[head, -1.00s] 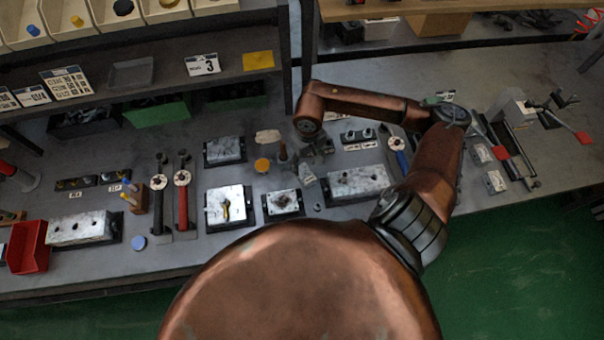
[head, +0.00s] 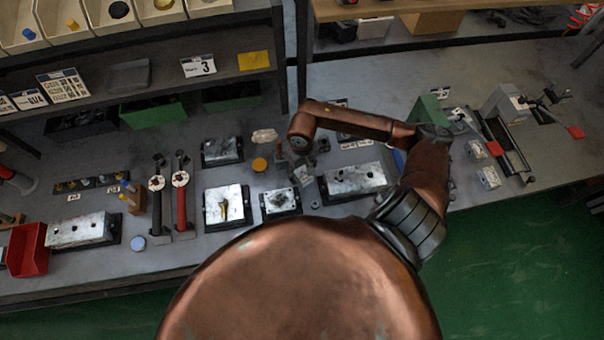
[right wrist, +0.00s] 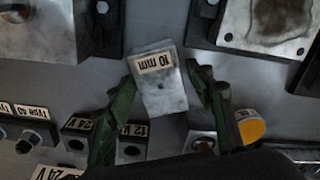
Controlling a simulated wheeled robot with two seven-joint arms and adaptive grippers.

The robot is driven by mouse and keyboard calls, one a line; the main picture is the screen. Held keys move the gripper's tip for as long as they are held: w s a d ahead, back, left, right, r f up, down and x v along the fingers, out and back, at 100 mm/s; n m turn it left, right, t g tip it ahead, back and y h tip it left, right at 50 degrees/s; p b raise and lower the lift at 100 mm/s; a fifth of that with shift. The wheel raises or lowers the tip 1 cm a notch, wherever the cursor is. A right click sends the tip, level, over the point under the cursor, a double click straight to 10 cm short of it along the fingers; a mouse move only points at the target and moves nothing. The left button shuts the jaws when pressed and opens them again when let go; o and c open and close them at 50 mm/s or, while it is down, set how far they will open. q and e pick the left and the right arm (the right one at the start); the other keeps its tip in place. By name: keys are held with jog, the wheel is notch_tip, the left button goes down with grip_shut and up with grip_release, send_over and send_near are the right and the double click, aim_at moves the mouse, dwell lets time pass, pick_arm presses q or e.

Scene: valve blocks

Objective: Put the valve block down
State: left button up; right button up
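A small grey metal block (right wrist: 165,97) with a "10 mm" label lies between the fingertips of my right gripper (right wrist: 160,78) in the right wrist view. The two green fingers stand apart on either side of it, with a narrow gap to each side, so the gripper looks open. In the head view my right gripper (head: 300,162) points down over the bench, and the block (head: 304,177) shows small and partly hidden just below it. I cannot tell whether this is the valve block. My left gripper is not in view.
A yellow round cap (head: 260,165) lies to the left. Two handled tools (head: 181,195) lie farther left.

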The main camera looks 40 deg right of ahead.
jog(key=c, duration=1.2)
grip_shut()
jog(key=shift+r, duration=0.1)
